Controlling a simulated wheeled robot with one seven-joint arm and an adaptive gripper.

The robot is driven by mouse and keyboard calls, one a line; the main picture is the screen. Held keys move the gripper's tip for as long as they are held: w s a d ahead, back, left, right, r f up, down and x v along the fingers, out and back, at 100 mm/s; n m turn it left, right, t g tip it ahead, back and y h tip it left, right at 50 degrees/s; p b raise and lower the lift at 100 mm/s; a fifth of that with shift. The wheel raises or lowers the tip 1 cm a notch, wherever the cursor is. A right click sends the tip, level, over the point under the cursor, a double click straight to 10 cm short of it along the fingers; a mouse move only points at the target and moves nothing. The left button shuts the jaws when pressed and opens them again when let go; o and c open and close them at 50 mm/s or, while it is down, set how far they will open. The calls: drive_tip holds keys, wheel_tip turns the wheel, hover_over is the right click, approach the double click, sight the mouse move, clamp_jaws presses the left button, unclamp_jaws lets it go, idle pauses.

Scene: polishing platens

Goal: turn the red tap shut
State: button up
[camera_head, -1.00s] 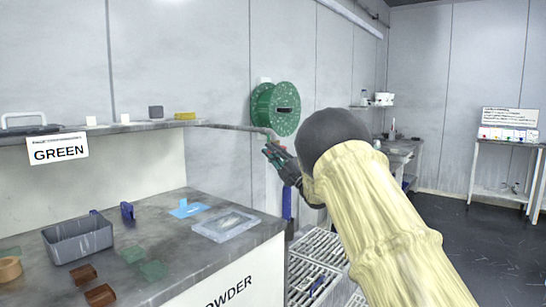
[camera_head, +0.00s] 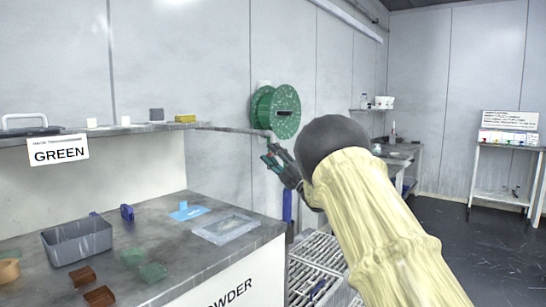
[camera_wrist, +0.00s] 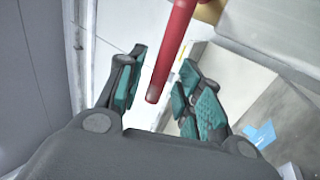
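A red bar (camera_wrist: 176,45), which I take to be the red tap's handle, comes down from the top of the wrist view. Its blunt lower end lies between my fingers. In the head view my gripper (camera_head: 275,160) is just below the green reel, past the shelf's end. The rest of the tap is out of the wrist view, and I cannot make it out in the head view.
A green reel (camera_head: 276,109) hangs on the wall behind my gripper. A shelf (camera_head: 110,130) runs above the powder bench (camera_head: 180,252), which holds a grey bin (camera_head: 77,241) and a clear tray (camera_head: 226,226). White slatted crates (camera_head: 318,250) stand below. The floor at right is clear.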

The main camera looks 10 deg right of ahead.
drive_tip(key=v, duration=1.2)
idle(0.3)
drive_tip(key=shift+a+f, duration=0.1)
drive_tip(key=shift+a, duration=0.05)
